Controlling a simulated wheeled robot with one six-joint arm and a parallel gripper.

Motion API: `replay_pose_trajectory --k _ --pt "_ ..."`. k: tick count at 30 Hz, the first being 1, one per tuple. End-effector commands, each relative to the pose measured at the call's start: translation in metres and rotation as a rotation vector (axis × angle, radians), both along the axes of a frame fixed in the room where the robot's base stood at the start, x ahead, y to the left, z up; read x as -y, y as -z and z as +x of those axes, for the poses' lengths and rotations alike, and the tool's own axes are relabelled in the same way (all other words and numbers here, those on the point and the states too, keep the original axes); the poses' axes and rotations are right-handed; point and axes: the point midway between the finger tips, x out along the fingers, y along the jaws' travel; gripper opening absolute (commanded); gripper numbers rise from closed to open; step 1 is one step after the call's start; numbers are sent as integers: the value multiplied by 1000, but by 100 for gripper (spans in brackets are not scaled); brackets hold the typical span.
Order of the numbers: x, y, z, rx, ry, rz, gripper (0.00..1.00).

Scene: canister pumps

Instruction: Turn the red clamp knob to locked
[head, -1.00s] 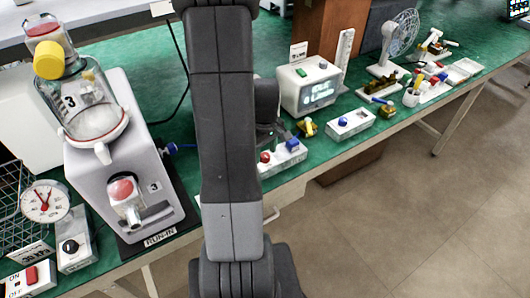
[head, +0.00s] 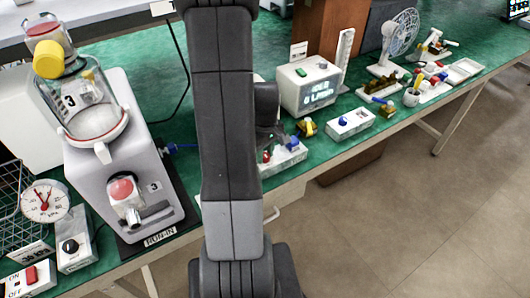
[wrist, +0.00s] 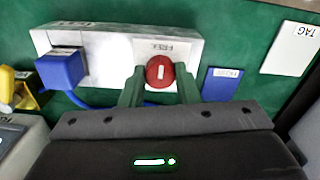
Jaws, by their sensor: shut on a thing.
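The red clamp knob (wrist: 160,72) sits on a white block (wrist: 112,48) in the wrist view, with a white bar mark that looks roughly upright in the picture. My gripper (wrist: 160,80) has one green finger on each side of the knob and is shut on it. In the head view, the red knob (head: 267,156) shows only in part, behind a finger at the edge of my arm. A small label stands just above the knob in the wrist view; I cannot read it surely.
A blue cube-shaped part (wrist: 62,68) is on the same block, left of the knob. A blue tag (wrist: 221,84) lies to its right. In the head view, a display box (head: 308,86) stands behind, and a large pump (head: 120,160) stands left of my arm.

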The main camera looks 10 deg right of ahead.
Motion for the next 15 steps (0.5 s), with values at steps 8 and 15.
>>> replay_pose_trajectory --k 8,15 --pt "0 1 1 1 154 0 6" --pt "0 1 0 1 373 0 6"
